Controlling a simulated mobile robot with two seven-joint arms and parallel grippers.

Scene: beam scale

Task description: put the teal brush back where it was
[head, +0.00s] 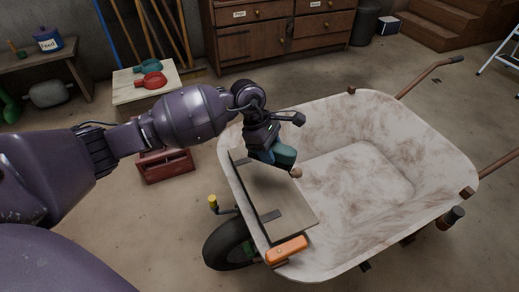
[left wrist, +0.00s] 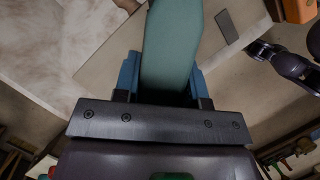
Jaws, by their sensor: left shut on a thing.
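My left gripper (head: 276,148) is shut on the teal brush (head: 284,155), above the left part of the wheelbarrow. The brush tilts down to the right and has a small brown end. In the left wrist view the brush (left wrist: 172,45) fills the space between the blue fingers, and its far end runs out of the picture. Below lies a flat board (head: 292,205) across the wheelbarrow's left end, with a dark strip (head: 270,215) on it. I cannot tell whether the brush touches anything below. My right gripper is not in view.
The stained wheelbarrow (head: 430,130) is otherwise empty. An orange object (head: 287,250) sits at the board's near end, by the rim. A red toolbox (head: 166,166) stands on the floor. A small table (head: 135,93) holds a teal and a red item.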

